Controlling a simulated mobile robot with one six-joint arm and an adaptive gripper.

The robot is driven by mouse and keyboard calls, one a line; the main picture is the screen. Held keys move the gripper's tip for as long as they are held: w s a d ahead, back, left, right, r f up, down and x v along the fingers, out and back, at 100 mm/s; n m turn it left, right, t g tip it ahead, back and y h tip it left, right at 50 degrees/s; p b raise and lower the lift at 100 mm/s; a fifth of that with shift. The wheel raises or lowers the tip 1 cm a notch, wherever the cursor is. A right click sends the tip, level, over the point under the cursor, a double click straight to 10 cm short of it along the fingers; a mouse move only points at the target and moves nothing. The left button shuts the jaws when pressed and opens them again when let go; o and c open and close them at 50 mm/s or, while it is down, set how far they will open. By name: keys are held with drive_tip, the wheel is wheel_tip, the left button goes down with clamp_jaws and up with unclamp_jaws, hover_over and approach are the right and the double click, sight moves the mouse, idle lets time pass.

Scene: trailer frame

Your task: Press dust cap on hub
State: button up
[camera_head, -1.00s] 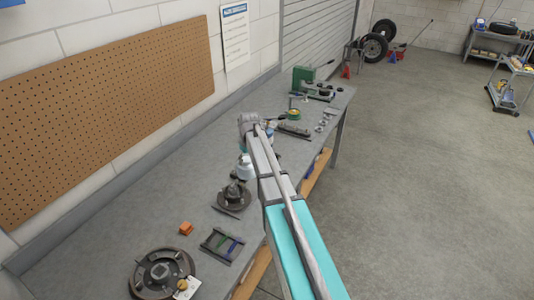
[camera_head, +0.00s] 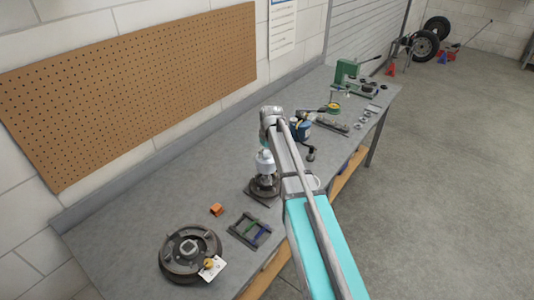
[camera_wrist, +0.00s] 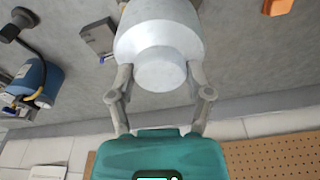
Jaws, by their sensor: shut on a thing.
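My gripper (camera_wrist: 160,72) is shut on a pale, stepped cylindrical piece (camera_wrist: 150,35), with one finger on each side. I cannot tell whether this piece is the dust cap itself. In the head view the pale piece (camera_head: 265,164) hangs upright over a dark hub (camera_head: 263,186) on the bench. It overlaps the hub's middle there; I cannot tell whether they touch. In the wrist view the piece hides whatever lies beneath it. My arm hides part of the bench to the right.
A large drum (camera_head: 175,270) with a white tag lies on the bench (camera_head: 130,215) at front left. An orange block (camera_head: 216,209) and a dark rack (camera_head: 241,228) lie near it. A blue canister (camera_wrist: 38,80) stands beyond the hub. A pegboard (camera_head: 130,90) hangs behind.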

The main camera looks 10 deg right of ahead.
drive_tip(key=shift+f+b, duration=3)
drive_tip(key=shift+f, duration=0.15)
drive_tip(key=shift+f, duration=0.15)
idle(0.4)
idle(0.3)
drive_tip(key=o, duration=1.2)
drive_tip(key=shift+r+p, duration=3.35)
drive_tip(key=shift+r, duration=0.2)
clamp_jaws()
